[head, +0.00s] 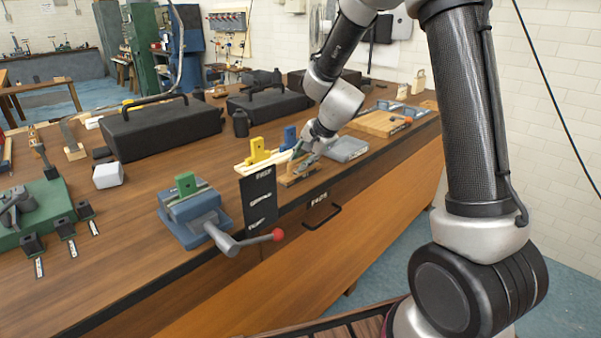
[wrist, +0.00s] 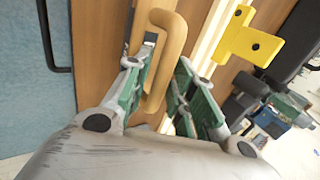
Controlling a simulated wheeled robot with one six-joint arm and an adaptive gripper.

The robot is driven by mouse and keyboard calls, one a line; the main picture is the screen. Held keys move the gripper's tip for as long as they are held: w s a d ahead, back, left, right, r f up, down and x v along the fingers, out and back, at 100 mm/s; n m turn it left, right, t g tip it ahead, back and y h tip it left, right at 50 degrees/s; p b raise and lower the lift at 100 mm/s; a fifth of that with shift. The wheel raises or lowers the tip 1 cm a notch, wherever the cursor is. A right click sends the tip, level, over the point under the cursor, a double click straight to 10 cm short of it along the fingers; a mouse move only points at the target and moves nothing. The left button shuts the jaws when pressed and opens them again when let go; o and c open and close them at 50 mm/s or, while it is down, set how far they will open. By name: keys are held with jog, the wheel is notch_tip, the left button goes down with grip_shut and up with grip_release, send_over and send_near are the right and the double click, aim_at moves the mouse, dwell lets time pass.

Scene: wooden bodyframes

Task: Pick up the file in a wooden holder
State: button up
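A tan wooden handle (wrist: 172,32), curved like a loop, lies between my gripper's fingers in the wrist view. A narrow grey metal strip, perhaps the file, shows beside it, partly hidden by the left finger. My gripper (wrist: 160,66), with green finger pads, is open around the handle. The right finger stands apart from the handle; the left finger is close to it, and I cannot tell whether they touch. In the head view my gripper (head: 299,152) is low over a small wooden piece (head: 297,178) near the bench's front edge, which looks like the holder.
A yellow clamp (head: 258,152) on light wood strips stands left of my gripper; it also shows in the wrist view (wrist: 248,40). A blue clamp (head: 290,137) is just behind. A grey case (head: 346,149) lies to the right, a blue vise (head: 197,215) to the left.

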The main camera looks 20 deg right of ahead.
grip_shut()
notch_tip(320, 180, up, 10)
jog(key=shift+f, duration=0.1)
dwell(0.5)
jog(key=c, duration=0.5)
grip_release()
jog(key=shift+a, duration=0.1)
grip_shut()
